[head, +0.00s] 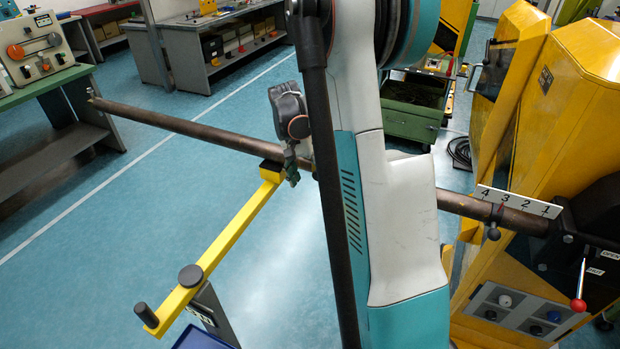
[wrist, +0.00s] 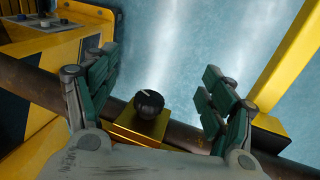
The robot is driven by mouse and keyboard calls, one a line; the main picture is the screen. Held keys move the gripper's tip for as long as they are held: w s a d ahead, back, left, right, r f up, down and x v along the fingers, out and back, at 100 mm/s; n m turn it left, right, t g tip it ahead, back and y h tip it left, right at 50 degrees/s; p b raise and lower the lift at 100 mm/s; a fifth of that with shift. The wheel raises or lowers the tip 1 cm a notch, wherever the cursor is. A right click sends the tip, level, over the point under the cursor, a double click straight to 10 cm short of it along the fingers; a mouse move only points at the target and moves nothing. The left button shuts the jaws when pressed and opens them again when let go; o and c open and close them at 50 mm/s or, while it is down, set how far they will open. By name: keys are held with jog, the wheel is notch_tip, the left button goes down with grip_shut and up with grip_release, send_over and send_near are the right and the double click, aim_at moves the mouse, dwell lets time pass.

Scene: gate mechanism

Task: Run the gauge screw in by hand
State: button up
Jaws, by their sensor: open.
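In the wrist view, a black round knob with a white mark, apparently the gauge screw (wrist: 150,103), stands on a brass-coloured block (wrist: 138,128) on the long brown bar (wrist: 40,92). My gripper (wrist: 155,85) is open, with one green-padded finger left of the knob and one right of it. Clear gaps show between knob and fingers. In the head view the bar (head: 190,128) runs across the picture, and part of my gripper (head: 290,170) shows beside it. My arm hides the knob and block there. How deep the screw sits cannot be told.
A yellow lever (head: 220,245) with black knobs joins the bar near my gripper. At right, a white scale plate numbered 4 to 1 (head: 518,201) sits by the bar, near a red-tipped handle (head: 580,290) and the yellow machine (head: 580,110). Blue floor is open at left.

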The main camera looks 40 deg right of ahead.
jog(key=shift+r, duration=0.1)
jog(key=c, duration=0.4)
notch_tip(320, 180, up, 12)
jog(key=s+a+t+h+p, duration=0.2)
jog(key=s+t+h, duration=0.1)
jog(key=t, duration=0.2)
jog(key=b+x, duration=0.2)
jog(key=x, duration=0.4)
jog(key=b+x, duration=0.2)
jog(key=x, duration=0.5)
jog(key=shift+w+d, duration=0.1)
jog(key=shift+w, duration=0.2)
jog(key=shift+c, duration=0.6)
